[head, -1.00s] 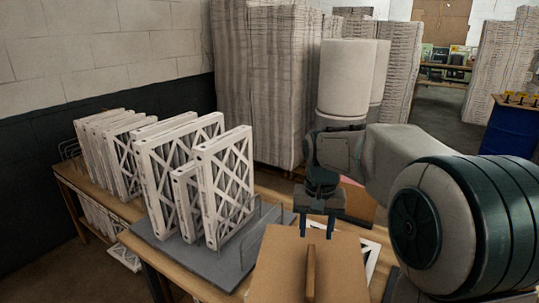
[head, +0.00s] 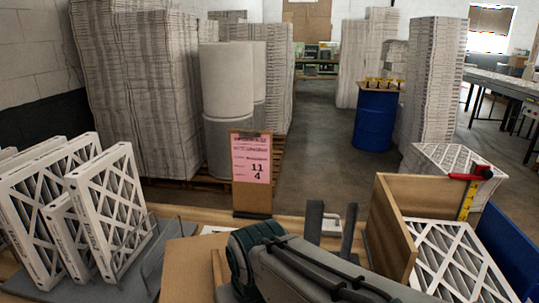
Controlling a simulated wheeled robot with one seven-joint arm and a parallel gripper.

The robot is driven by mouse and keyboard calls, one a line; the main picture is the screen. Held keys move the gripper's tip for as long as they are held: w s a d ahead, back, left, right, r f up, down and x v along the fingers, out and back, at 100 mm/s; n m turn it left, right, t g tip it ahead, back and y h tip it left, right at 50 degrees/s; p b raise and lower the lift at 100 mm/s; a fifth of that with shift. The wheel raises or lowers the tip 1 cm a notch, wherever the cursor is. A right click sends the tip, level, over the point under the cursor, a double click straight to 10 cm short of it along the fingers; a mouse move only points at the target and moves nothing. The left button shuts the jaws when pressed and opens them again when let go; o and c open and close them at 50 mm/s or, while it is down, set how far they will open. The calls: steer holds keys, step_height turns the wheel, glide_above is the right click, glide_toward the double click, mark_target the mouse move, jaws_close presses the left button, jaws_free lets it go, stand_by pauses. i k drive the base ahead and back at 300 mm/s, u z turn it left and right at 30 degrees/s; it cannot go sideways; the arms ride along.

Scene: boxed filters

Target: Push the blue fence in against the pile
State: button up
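The blue fence (head: 507,250) is an upright panel at the right edge, beside a pile of white-framed pleated filters (head: 455,262). The pile lies flat against a wooden fence (head: 391,226) on its left and a wooden board (head: 432,194) behind. I cannot tell how wide any gap between the blue fence and the pile is. My arm (head: 310,268) crosses the lower middle, left of the pile and apart from the blue fence. My gripper cannot be made out clearly. Two dark upright pieces (head: 349,230) stand just beyond the arm, possibly its fingers.
Upright filters (head: 110,210) stand in a rack at the left. A cardboard box (head: 190,268) sits beside my arm. A clipboard (head: 252,172) with a pink sheet stands at the bench's back.

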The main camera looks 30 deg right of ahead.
mark_target(517, 256)
steer(key=z, duration=0.45)
steer(key=k, duration=1.1)
steer(key=z, duration=1.2)
steer(key=i, duration=0.75)
steer(key=z, duration=0.55)
